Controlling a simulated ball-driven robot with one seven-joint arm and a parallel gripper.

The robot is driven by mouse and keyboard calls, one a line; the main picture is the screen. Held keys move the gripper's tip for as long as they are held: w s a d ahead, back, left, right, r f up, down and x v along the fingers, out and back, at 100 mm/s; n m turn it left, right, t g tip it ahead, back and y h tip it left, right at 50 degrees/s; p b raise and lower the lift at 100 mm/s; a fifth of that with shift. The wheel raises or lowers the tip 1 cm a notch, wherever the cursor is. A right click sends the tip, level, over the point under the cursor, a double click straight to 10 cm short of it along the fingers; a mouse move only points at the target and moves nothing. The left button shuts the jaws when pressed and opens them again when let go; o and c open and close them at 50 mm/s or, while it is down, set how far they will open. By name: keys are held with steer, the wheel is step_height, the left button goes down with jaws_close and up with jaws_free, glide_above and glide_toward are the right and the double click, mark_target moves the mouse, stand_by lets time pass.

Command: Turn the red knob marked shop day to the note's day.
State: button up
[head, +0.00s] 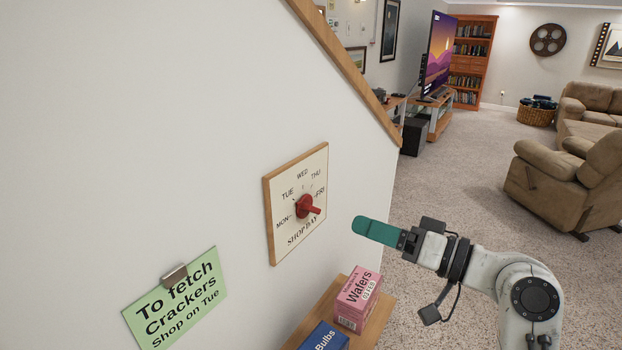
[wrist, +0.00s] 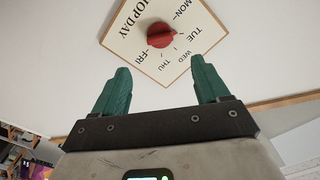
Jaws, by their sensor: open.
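The red knob (head: 304,207) sits in the middle of a cream dial board (head: 312,163) with a wooden edge on the wall. The board reads SHOP DAY, with MON, TUE, WED, THU and FRI around the knob. I cannot tell for sure which day the knob points at. A green note (head: 205,287) under a metal clip reads "To fetch Crackers Shop on Tue". My gripper (head: 358,225), with green fingers, is right of the board, apart from the knob. In the wrist view it is open and empty (wrist: 160,80), with the knob (wrist: 160,35) ahead beyond the fingertips.
Below the board, a wooden shelf (head: 376,322) holds a pink Wafers box (head: 357,298) and a blue Bulbs box (head: 325,338). A sloping wooden rail (head: 350,70) runs along the wall's edge above. Open carpet lies to the right, with a brown armchair (head: 560,185) farther off.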

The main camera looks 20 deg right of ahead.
mark_target(317, 209)
steer(key=p+x, duration=0.2)
steer(key=x, duration=0.8)
steer(key=shift+w+a, duration=0.2)
steer(key=shift+w, duration=0.15)
steer(key=shift+c, duration=0.3)
steer(key=c, duration=1)
steer(key=shift+r+m+p, duration=0.1)
steer(key=shift+m+p, duration=0.3)
steer(key=shift+p, duration=0.15)
steer(key=o, duration=1.1)
steer(key=shift+c, duration=0.2)
steer(key=b+v, duration=0.2)
steer(key=v, duration=0.9)
steer(key=shift+a, duration=0.1)
